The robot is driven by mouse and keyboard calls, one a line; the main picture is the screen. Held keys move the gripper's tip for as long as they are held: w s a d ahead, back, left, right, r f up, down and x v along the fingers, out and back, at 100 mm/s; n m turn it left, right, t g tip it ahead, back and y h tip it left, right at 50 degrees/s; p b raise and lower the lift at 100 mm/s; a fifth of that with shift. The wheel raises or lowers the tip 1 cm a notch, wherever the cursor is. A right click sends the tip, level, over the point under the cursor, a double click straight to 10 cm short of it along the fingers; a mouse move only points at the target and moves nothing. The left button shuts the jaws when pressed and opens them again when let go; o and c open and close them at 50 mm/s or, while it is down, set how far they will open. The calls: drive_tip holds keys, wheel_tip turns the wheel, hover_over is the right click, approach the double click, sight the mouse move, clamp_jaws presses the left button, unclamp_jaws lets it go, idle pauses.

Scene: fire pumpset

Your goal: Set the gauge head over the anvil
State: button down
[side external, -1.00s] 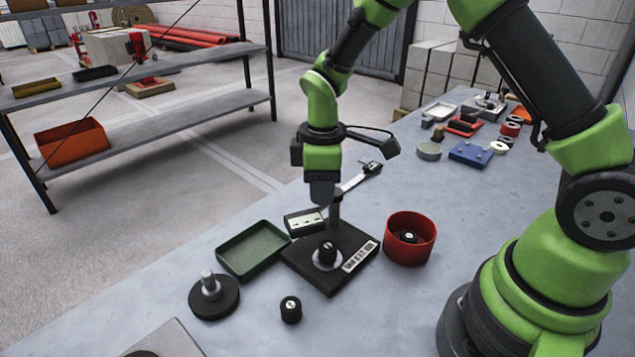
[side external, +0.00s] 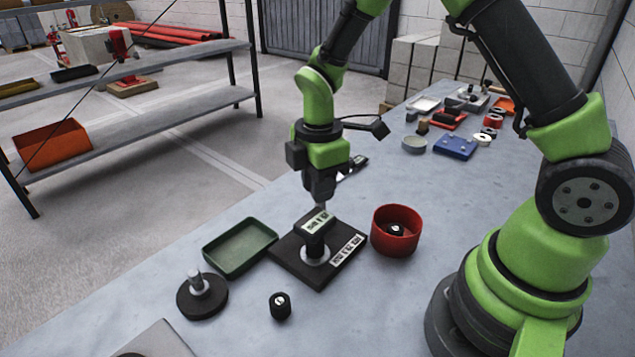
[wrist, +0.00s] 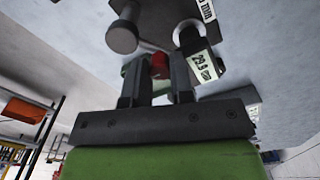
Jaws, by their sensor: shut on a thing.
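The gauge head (side external: 317,222) is a small dark box with a pale display. It stands above the anvil (side external: 314,256), a pale ring with a black cylinder on it, on a black base (side external: 291,260) with a white label. The wrist view shows the display of the gauge head (wrist: 203,66) right of the fingers, near the pale ring (wrist: 184,28). My gripper (side external: 321,202) is shut at the gauge assembly just above the head; a red part (wrist: 160,65) shows between its fingers (wrist: 156,85). The exact contact and most of the stand's post are hidden.
A green tray (side external: 240,247) lies left of the base and a red bowl (side external: 397,231) with a black part inside stands right. A black knob (side external: 280,306) and a round black disc with a metal stem (side external: 201,294) stand in front. Several parts fill the bench's far end.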

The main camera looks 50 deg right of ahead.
drive_tip(key=c, duration=1)
unclamp_jaws()
wheel_tip(320, 180, up, 9)
drive_tip(key=shift+r, duration=0.5)
drive_tip(key=s+r+m+t, duration=0.2)
drive_tip(key=s+r+m, duration=0.1)
drive_tip(key=s+m, duration=0.2)
drive_tip(key=s+a+r+m+t+y, duration=0.1)
drive_tip(key=s+r+m+t, duration=0.1)
drive_tip(key=s+m, duration=0.4)
drive_tip(key=s+r+m+t+y, duration=0.1)
drive_tip(key=s+r+m+t, duration=0.2)
drive_tip(key=s+r+m, duration=0.2)
drive_tip(key=shift+s+a+m, duration=0.2)
drive_tip(key=shift+a+m, duration=0.2)
drive_tip(key=shift+m, duration=0.5)
